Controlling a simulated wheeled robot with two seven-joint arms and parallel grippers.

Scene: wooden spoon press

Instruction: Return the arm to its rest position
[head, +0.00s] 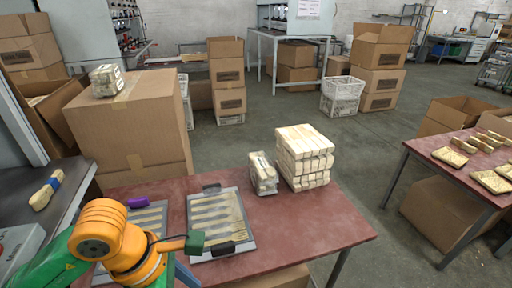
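My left arm (120,245), orange and green, comes in from the lower left and reaches over the near left part of the red table (310,218). A small green end part (195,243) shows at its right tip, over the near edge of a grey tray (218,218) with wooden spoons in it. Gripper fingers are not clearly visible, so I cannot tell whether they are open or shut. I see no object held. My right arm and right gripper are out of view.
A second spoon tray (150,217) lies partly behind my arm, near a purple object (138,202). A wrapped spoon bundle (263,173) and a stack of bundles (304,157) stand farther right. A large cardboard box (135,125) stands behind. The table's right part is clear.

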